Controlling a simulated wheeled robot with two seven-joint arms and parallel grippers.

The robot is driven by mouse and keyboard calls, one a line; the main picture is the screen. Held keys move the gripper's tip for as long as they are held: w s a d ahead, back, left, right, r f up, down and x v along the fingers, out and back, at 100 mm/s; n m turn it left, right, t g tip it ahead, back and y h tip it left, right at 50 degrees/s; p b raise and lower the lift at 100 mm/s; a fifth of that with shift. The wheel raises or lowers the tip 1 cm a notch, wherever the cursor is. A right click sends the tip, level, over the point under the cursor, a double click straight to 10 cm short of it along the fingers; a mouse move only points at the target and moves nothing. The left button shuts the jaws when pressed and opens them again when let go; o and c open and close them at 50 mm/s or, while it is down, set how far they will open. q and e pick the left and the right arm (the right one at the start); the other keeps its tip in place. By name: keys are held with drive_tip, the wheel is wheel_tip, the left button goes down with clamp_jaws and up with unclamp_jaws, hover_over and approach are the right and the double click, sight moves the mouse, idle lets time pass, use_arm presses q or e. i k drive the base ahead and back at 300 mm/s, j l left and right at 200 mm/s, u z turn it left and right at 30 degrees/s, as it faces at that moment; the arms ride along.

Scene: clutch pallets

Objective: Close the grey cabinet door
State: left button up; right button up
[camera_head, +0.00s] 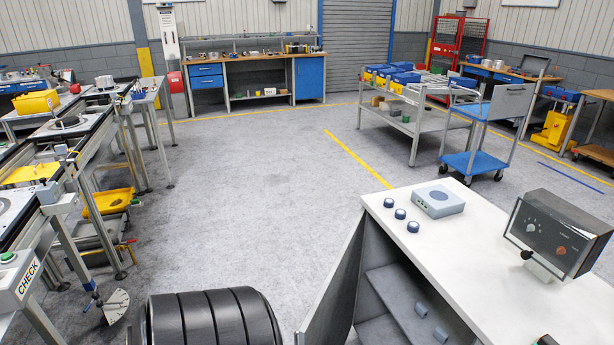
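The grey cabinet (395,276) stands at the lower right under a white worktop (465,240). Its grey door (336,288) is open and swung out to the left, seen nearly edge-on, with its lower part cut off by the picture's bottom edge. Neither my left nor my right gripper is in view.
A black ribbed cylinder (212,318) stands at the bottom, left of the door, with a gap of floor between. On the worktop are small blue-topped pieces (400,214), a blue-grey box (437,201) and a control box (553,236). The middle floor (260,200) is clear.

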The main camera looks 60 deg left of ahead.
sight(328, 321)
drive_tip(key=j+u, duration=0.25)
drive_tip(key=j, duration=0.45)
drive_tip(key=j+u, duration=0.25)
drive_tip(key=j, duration=0.5)
drive_tip(key=i+j+u, duration=0.1)
drive_tip(key=j+u, duration=0.15)
drive_tip(key=j, duration=0.45)
drive_tip(key=k+j+u, duration=0.2)
drive_tip(key=i+l, duration=0.05)
